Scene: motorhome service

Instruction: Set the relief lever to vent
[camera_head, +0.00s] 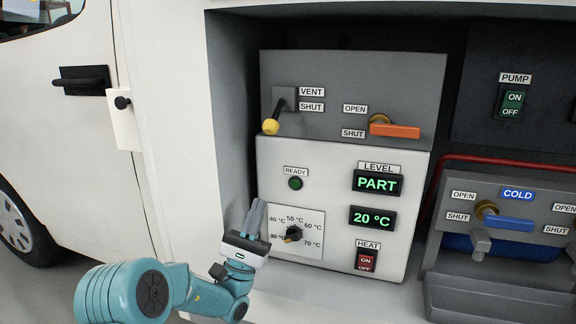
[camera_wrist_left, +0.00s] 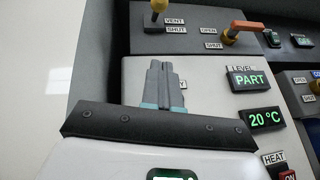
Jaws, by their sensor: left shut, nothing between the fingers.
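The relief lever (camera_head: 275,115) is a dark lever with a yellow knob, on a grey block at the upper left of the grey panel. It points down and slightly left, below the VENT and SHUT labels beside it. Its yellow knob also shows at the top of the left wrist view (camera_wrist_left: 158,7). My left gripper (camera_head: 258,208) is shut and empty, in front of the white panel's left edge, below the lever and apart from it. In the left wrist view its closed fingers (camera_wrist_left: 161,72) point up toward the lever. My right gripper is not in view.
An orange-handled valve (camera_head: 395,130) sits right of the lever. Below are the READY light (camera_head: 295,183), temperature dial (camera_head: 293,233), PART display (camera_head: 377,183), 20 °C display (camera_head: 372,218) and HEAT switch (camera_head: 367,260). The compartment's white side wall (camera_head: 175,130) stands left.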

